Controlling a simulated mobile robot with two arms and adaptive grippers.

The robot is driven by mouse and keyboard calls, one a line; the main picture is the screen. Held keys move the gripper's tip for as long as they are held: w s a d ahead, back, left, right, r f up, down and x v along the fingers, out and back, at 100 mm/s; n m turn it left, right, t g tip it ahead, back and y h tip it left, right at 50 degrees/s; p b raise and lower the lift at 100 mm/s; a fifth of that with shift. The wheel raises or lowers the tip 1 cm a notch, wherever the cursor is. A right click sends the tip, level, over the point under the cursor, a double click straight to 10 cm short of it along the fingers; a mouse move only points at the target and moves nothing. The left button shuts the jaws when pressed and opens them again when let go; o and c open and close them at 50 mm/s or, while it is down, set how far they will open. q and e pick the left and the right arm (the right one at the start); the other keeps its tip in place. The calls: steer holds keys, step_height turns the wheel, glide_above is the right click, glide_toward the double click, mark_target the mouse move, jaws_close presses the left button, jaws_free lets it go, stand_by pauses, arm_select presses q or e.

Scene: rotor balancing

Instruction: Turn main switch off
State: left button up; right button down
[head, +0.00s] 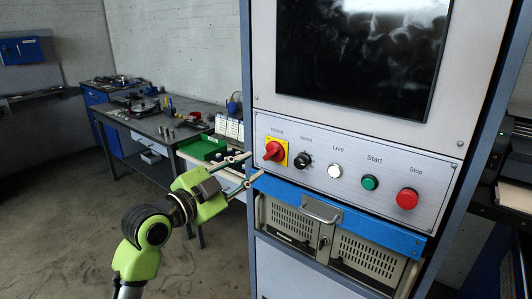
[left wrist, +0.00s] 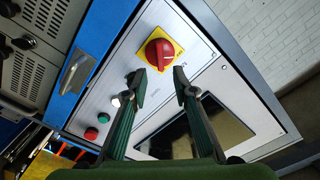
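The main switch (head: 273,151) is a red rotary knob on a yellow square plate at the left end of the cabinet's control panel (head: 327,181). In the left wrist view the red knob (left wrist: 160,52) shows just beyond my fingertips. My left gripper (head: 255,166) is open and empty, its two fingers apart and pointing at the panel beside the switch. In the left wrist view the open left gripper (left wrist: 160,82) has the knob ahead of the gap between its tips. The fingers do not appear to be around the knob. My right gripper is in neither view.
To the right of the switch are a black knob (head: 302,160), a white light (head: 335,171), a green Start button (head: 370,182) and a red Stop button (head: 407,198). A dark screen (head: 362,50) is above, a blue-topped drawer unit (head: 330,222) below. A cluttered workbench (head: 150,122) stands behind left.

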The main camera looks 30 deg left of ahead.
mark_target(270, 155)
arm_select(q)
steer(key=w, duration=0.2)
steer(key=w+p, duration=0.1)
steer(key=w, duration=0.4)
steer(key=shift+w+d+p, duration=0.15)
steer(key=shift+d+p, duration=0.15)
jaws_close()
